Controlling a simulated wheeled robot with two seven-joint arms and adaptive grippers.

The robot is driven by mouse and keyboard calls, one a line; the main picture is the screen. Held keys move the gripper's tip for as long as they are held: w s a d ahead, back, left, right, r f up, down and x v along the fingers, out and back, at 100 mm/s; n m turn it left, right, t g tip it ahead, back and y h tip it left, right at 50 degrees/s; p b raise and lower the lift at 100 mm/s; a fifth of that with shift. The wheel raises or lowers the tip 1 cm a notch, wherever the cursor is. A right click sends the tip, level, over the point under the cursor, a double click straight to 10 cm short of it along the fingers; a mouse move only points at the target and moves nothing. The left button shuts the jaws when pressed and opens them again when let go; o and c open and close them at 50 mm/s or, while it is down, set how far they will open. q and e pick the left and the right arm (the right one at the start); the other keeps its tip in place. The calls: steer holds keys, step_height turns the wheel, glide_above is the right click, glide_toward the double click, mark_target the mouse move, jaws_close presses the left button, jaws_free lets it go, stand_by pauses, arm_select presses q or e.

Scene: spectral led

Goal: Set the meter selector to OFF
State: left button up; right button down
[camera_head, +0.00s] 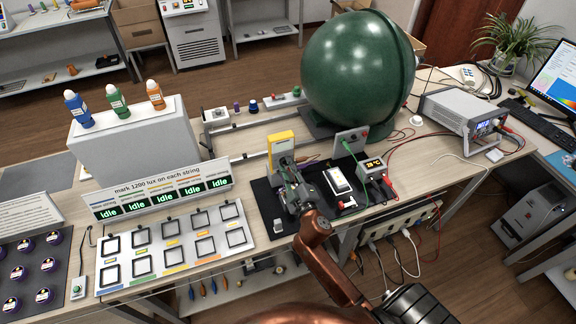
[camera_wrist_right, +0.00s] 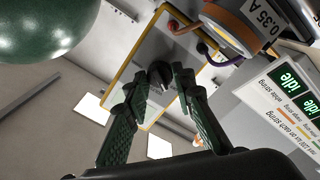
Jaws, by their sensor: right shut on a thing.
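The yellow meter (camera_head: 281,147) stands upright on the black mat, left of centre in the head view. In the right wrist view the yellow-edged grey face of the meter (camera_wrist_right: 149,48) lies ahead of the fingers. Its dark selector knob (camera_wrist_right: 164,80) sits between the fingertips. My right gripper (camera_wrist_right: 169,76) is shut on the selector knob; it also shows in the head view (camera_head: 286,168), in front of the meter. The knob's marks and pointing direction are too small to read. My left gripper is not in view.
A large green sphere (camera_head: 357,68) stands behind the meter. A sign of idle displays (camera_head: 158,190) stands left. A label reads 0.35 A (camera_wrist_right: 263,22).

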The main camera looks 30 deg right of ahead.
steer(key=shift+a+n+p, duration=0.1)
steer(key=shift+n+p, duration=0.35)
steer(key=shift+n, duration=0.75)
steer(key=c, duration=1.6)
jaws_free()
steer(key=shift+v, duration=5.95)
